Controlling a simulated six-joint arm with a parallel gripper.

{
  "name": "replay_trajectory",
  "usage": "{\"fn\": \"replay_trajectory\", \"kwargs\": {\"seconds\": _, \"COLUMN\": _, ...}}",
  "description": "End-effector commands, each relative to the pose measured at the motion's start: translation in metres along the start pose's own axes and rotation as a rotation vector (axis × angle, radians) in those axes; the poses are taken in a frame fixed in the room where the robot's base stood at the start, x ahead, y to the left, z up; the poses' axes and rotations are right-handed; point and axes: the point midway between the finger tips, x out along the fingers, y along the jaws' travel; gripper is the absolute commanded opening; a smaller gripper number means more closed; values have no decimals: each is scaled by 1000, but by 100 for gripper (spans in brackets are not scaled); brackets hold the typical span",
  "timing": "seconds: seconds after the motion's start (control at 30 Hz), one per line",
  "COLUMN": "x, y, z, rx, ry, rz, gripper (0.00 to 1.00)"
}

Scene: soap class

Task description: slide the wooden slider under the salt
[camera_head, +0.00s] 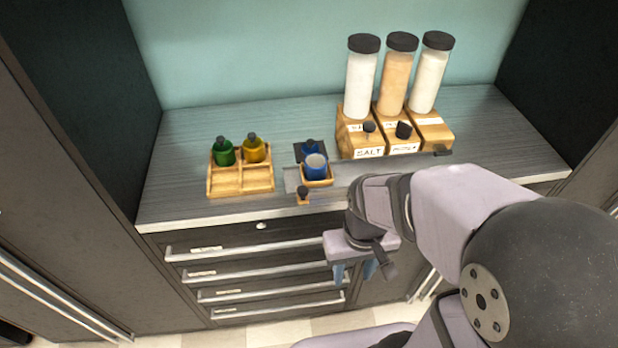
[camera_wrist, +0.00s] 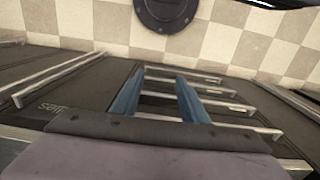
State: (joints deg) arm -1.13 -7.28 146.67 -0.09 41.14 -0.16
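The salt dispenser (camera_head: 361,80) is a clear cylinder of white grains with a black lid. It stands on a wooden block (camera_head: 350,136) labelled SALT, leftmost of three on the counter. A dark knob (camera_head: 369,127) shows on the front of this block. A small wooden piece with a dark knob (camera_head: 303,197) sits at the counter's front edge; I cannot tell whether it is the wooden slider. My gripper (camera_head: 355,270) is open and empty, pointing down in front of the drawers, below the counter edge. Its blue fingers (camera_wrist: 158,98) are apart in the wrist view.
A blue cup (camera_head: 316,166) sits in a wooden holder on a grey rail (camera_head: 350,172). A wooden tray (camera_head: 240,190) with green and yellow bottles stands left. Drawers with metal handles (camera_head: 262,272) lie below the counter (camera_head: 185,160). Two more dispensers (camera_head: 397,75) stand beside the salt.

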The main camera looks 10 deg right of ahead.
Motion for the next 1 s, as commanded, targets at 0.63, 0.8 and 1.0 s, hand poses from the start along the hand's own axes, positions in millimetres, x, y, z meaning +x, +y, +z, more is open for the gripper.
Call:
{"fn": "replay_trajectory", "kwargs": {"seconds": 0.63, "x": -66, "y": -65, "z": -165, "rx": -279, "ry": 4, "rz": 1, "gripper": 40}}
{"fn": "replay_trajectory", "kwargs": {"seconds": 0.8, "x": -111, "y": -73, "z": -217, "rx": -441, "ry": 80, "rz": 5, "gripper": 40}}
{"fn": "replay_trajectory", "kwargs": {"seconds": 1.0, "x": -129, "y": -72, "z": -212, "rx": -658, "ry": 31, "rz": 6, "gripper": 40}}
